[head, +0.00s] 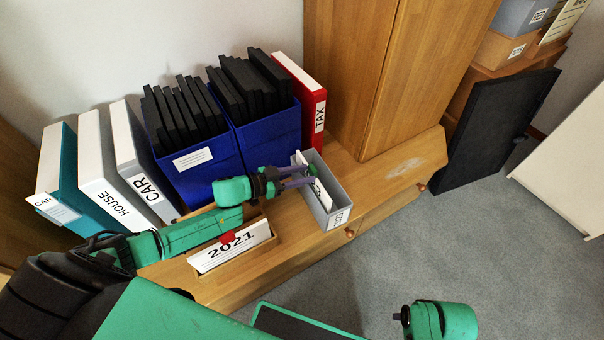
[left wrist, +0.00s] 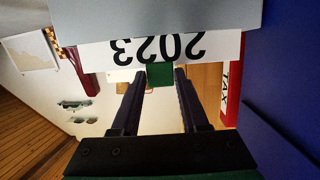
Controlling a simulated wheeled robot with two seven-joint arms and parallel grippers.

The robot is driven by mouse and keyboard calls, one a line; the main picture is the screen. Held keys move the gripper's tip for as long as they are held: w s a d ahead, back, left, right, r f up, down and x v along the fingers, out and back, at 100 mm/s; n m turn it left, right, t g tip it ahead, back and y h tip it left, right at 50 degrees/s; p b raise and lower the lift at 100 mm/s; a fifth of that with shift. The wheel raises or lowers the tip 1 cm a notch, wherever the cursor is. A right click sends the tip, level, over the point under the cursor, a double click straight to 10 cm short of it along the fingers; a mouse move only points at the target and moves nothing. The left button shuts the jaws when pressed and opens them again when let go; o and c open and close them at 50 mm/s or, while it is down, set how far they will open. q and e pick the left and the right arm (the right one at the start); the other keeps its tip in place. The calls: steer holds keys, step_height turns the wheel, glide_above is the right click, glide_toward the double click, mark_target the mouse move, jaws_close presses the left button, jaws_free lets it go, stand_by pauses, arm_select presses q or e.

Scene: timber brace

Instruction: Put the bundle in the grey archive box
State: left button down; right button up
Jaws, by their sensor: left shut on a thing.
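The grey archive box (head: 345,192) stands on the wooden cabinet top beside the red binder, with a label on its near end. The white bundle marked 2023 (left wrist: 205,48) has a green tab (left wrist: 160,75) on its edge. In the head view the bundle (head: 323,196) is within the outline of the box, along its left side. In the left wrist view the grey box wall (left wrist: 150,15) covers part of it. My left gripper (head: 309,175) is over the box and shut on the green tab. Whether the bundle touches the box floor is hidden.
Another bundle, marked 2021 (head: 232,250), with a red tab, sits in a slot near the front. Blue boxes of black folders (head: 205,170), white binders (head: 97,165) and the red TAX binder (head: 310,100) line the back. A wooden cupboard (head: 400,80) stands behind.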

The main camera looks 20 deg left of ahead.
arm_select(q)
steer(key=shift+h+b, duration=0.3)
steer(key=shift+b, duration=0.15)
steer(key=shift+t, duration=0.3)
jaws_free()
stand_by(0.4)
